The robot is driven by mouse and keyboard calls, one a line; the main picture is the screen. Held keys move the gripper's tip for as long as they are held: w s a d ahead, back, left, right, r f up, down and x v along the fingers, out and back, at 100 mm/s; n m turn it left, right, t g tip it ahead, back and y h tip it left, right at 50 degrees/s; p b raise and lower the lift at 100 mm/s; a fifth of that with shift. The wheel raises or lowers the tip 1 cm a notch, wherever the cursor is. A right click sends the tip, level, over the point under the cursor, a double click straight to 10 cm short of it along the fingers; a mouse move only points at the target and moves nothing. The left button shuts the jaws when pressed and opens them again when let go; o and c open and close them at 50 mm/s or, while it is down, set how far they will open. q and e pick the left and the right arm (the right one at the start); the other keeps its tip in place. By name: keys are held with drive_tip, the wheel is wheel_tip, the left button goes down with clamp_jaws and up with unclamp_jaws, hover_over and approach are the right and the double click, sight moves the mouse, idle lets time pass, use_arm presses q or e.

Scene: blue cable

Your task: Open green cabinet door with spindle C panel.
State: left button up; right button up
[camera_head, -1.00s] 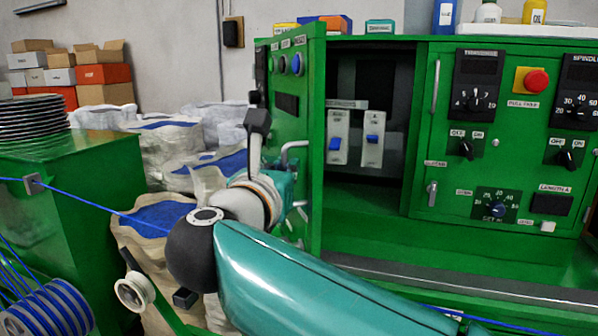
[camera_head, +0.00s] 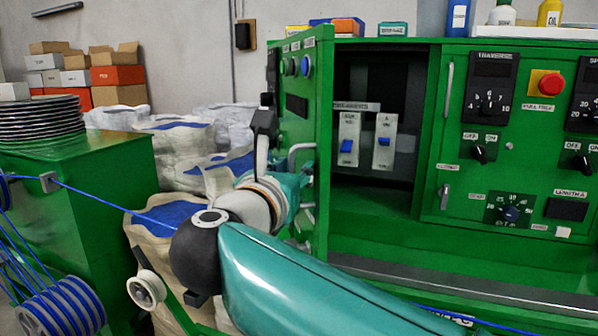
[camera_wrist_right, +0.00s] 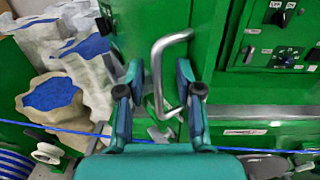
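The green cabinet door (camera_head: 300,130) at the left of the cabinet stands swung open, with buttons on its face; I cannot read a spindle C label on it. Its metal handle (camera_wrist_right: 172,42) shows in the right wrist view. My right gripper (camera_wrist_right: 158,76) is open, its two fingers apart on either side of the handle's long bar; I cannot tell whether either touches it. In the head view the right gripper (camera_head: 300,195) is beside the door, partly hidden by my wrist. My left gripper is in no view.
Inside the opening are two breakers (camera_head: 384,142) with blue switches. A control panel (camera_head: 478,160) with knobs and a red button is to the right. Blue cable (camera_head: 110,195), white sacks (camera_head: 225,125) and a green box-like stand (camera_head: 90,155) are to the left.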

drive_tip(key=v, duration=1.1)
drive_tip(key=shift+s, duration=0.35)
drive_tip(key=shift+a, duration=0.15)
